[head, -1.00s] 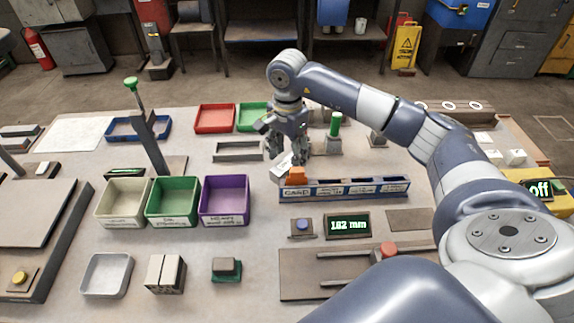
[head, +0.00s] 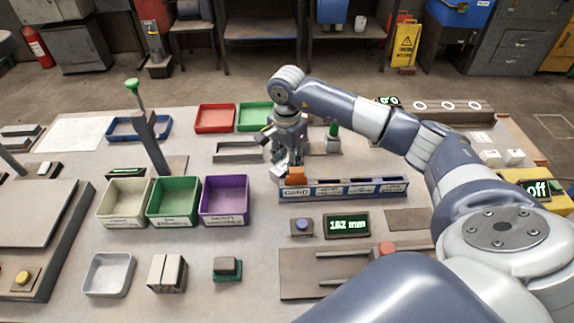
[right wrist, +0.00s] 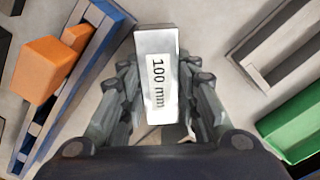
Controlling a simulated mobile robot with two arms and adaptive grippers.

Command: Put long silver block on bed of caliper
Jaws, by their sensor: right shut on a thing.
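The long silver block (right wrist: 157,85), marked "100 mm", is held in my right gripper (right wrist: 165,110), whose fingers are shut on both its sides. In the head view my right gripper (head: 280,153) is just behind the left end of the long blue-and-grey bed (head: 350,190). An orange piece (head: 296,176) sits at that end; orange parts also show in the right wrist view (right wrist: 48,68). The block appears apart from the bed, beside it in the wrist view. A display (head: 348,225) in front of the bed reads 162 mm. My left gripper is not seen.
White, green and purple bins (head: 224,200) stand left of the bed. A grey open tray (head: 238,151) lies behind them, with red (head: 214,117) and green trays further back. A green-topped post (head: 333,138) is right of my gripper. A blue button (head: 302,226) sits in front.

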